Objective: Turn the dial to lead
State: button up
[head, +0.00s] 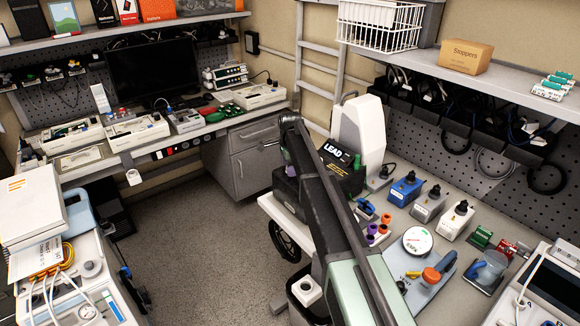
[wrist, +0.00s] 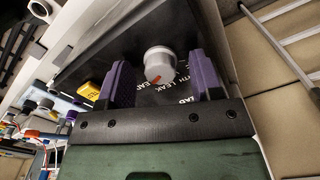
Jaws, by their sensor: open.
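The dial (wrist: 158,66) is a round pale grey knob with a red mark on its face, on a black panel (wrist: 215,40) in the wrist view. White lettering beside it includes "LEAK", and other words are partly hidden by a finger. The purple fingers of my gripper (wrist: 157,62) stand apart on both sides of the dial, with a visible gap at each side. The dial is hidden there.
My arm crosses in front of the box in the head view. A white upright unit (head: 358,132) stands behind it. Blue, grey and white plug boxes (head: 405,188) stand on the right bench. The grey floor (head: 195,230) to the left is open.

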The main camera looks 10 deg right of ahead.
jog(key=shift+r, duration=0.1)
notch_tip(320, 180, up, 11)
jog(key=p, duration=1)
jog(key=shift+p, duration=0.4)
jog(key=shift+f, duration=0.25)
